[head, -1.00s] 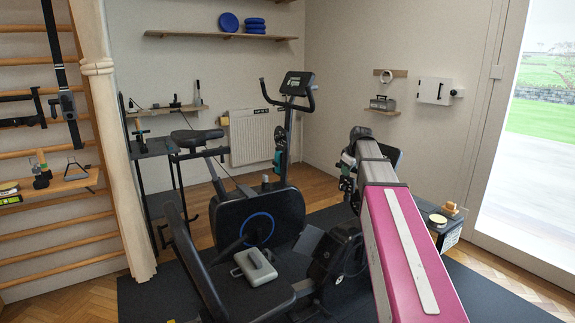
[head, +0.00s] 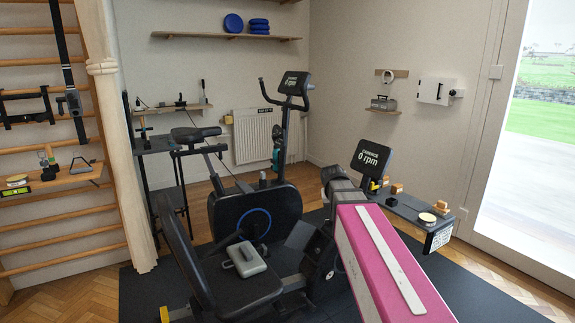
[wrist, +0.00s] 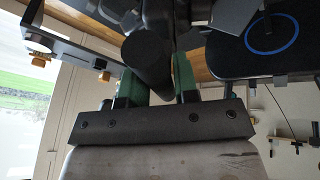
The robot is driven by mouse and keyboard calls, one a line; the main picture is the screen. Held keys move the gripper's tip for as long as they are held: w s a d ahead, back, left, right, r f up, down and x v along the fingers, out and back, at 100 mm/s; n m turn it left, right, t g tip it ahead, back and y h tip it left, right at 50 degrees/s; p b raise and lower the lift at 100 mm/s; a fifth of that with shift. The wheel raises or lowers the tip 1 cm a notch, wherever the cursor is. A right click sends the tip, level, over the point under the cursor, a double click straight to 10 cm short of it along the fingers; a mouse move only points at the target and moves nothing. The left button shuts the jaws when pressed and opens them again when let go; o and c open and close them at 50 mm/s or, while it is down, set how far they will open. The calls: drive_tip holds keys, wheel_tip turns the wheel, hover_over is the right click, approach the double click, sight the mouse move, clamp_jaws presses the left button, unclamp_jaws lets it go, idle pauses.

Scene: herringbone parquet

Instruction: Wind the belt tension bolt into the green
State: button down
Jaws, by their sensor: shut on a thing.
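In the wrist view my gripper (wrist: 156,76) has its two green fingers on either side of a dark rounded cylindrical part (wrist: 148,55), and it is shut on it. I cannot tell for sure whether this part is the belt tension bolt. In the head view my pink arm (head: 400,275) reaches down beside the black exercise bike (head: 254,212), and its own grey links hide the gripper. No green tension mark can be made out in either view.
A cadence display (head: 370,158) reading 0 rpm stands behind my arm. A dark shelf (head: 415,212) with wooden knobs and a round tin is at its right. A wall-bar ladder (head: 50,215) stands at left.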

drive_tip(key=shift+r, duration=0.1)
idle(0.3)
drive_tip(key=shift+r, duration=1.95)
